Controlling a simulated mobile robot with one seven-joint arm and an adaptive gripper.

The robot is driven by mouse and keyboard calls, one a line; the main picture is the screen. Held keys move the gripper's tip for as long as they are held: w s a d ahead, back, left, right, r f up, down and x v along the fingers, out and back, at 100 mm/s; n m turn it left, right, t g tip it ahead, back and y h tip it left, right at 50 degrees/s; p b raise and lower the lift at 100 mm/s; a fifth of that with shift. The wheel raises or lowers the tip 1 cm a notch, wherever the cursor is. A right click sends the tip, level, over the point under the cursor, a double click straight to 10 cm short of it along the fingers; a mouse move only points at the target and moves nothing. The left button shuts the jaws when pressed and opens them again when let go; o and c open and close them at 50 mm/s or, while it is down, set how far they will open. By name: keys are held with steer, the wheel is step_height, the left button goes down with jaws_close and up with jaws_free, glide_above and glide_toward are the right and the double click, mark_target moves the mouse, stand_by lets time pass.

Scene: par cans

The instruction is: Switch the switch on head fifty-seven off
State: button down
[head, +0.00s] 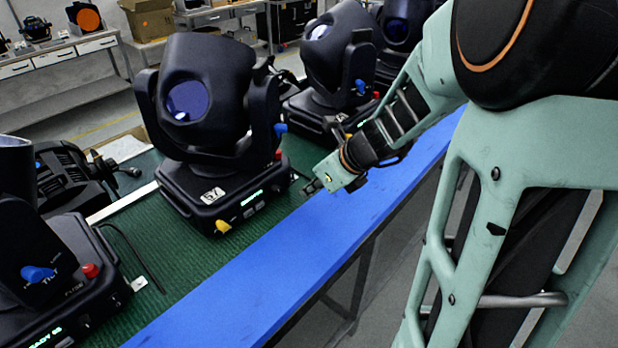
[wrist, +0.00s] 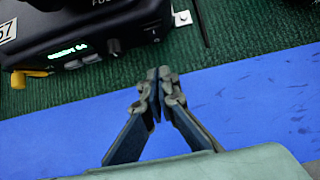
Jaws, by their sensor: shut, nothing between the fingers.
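Head fifty-seven is the black moving-head light (head: 205,100) in the middle of the head view, upright on the green mat. Its base also shows in the wrist view (wrist: 95,18), with a white label (wrist: 8,32) reading 57, cut by the frame edge. The base front carries a lit green display (wrist: 68,50), a small dark knob or toggle (wrist: 113,46) and a yellow part (wrist: 28,73) at the left. I cannot tell for certain which one is the switch.
More black heads stand beside it: one at the left (head: 50,270) with a red button, others behind at the right (head: 335,60). A blue strip (head: 290,250) edges the green mat (head: 185,275). A thin dark rod (wrist: 195,20) lies on the mat. Benches (head: 70,50) stand behind.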

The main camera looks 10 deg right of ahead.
mark_target(291, 183)
steer(key=shift+w+a+f, duration=0.1)
steer(key=shift+w+a, duration=0.4)
steer(key=shift+w, duration=0.2)
steer(key=shift+w+a, duration=0.45)
steer(key=shift+w, duration=0.25)
steer(key=shift+f, duration=0.15)
steer(key=b, duration=0.3)
steer(key=shift+w+a+f+t+b, duration=0.1)
steer(key=shift+w+f+t+b, duration=0.05)
steer(key=shift+f+t+b, duration=0.15)
steer(key=shift+r+p, duration=0.3)
steer(key=shift+r, duration=0.1)
steer(key=shift+r+p, duration=0.8)
steer(key=shift+p, duration=0.05)
